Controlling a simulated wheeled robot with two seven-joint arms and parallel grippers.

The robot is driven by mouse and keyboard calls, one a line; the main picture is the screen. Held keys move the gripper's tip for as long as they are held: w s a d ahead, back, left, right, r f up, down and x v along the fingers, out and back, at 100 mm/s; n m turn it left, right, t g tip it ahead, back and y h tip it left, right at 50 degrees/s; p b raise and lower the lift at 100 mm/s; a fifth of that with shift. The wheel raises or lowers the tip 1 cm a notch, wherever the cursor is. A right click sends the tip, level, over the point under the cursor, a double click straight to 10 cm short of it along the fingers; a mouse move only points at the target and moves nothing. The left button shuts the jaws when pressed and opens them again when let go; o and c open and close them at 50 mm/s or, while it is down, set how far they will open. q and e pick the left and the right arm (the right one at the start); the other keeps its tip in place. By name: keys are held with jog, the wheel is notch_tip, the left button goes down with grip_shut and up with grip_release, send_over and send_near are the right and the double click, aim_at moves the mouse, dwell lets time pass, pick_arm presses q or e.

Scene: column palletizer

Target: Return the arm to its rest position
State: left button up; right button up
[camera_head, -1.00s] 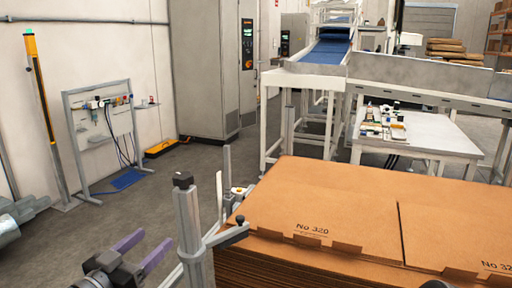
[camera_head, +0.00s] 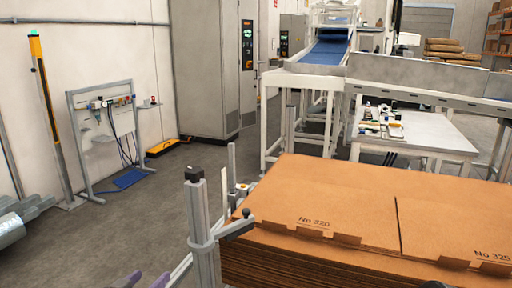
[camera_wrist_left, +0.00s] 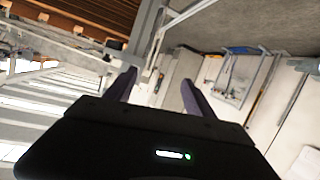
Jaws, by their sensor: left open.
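My left gripper (camera_head: 145,280) shows only its purple fingertips at the bottom edge of the head view, left of the grey metal post. In the left wrist view the gripper's two purple fingers (camera_wrist_left: 158,92) stand apart, with nothing seen between them but background. The rest of my left arm is out of the head view.
A stack of brown cardboard sheets (camera_head: 330,215) fills the lower right. A grey metal post (camera_head: 200,235) with a side arm stands at its left corner. A white table (camera_head: 430,138) and a conveyor (camera_head: 325,52) stand behind.

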pick_arm(q)
jog(key=s+d+f+n+g+p, duration=0.1)
jog(key=s+d+f+g, duration=0.25)
jog(key=f, duration=0.55)
jog(key=s+d+f+n+g+p, duration=0.1)
jog(key=s+d+f+g+p, duration=0.2)
jog(key=f, duration=0.7)
jog(key=s+d+f+g, duration=0.2)
jog(key=s+d+f, duration=0.2)
jog(key=s, duration=0.3)
jog(key=s+d+f+g+h+p, duration=0.1)
jog(key=s+d+f+g, duration=0.2)
jog(key=s, duration=0.4)
jog(key=s+d+f+g+p, duration=0.1)
jog(key=s+d+f+g, duration=0.1)
jog(key=s+d+f, duration=0.3)
jog(key=shift+s+d+f+h, duration=0.15)
jog(key=shift+s+f+h, duration=0.15)
jog(key=shift+s, duration=0.9)
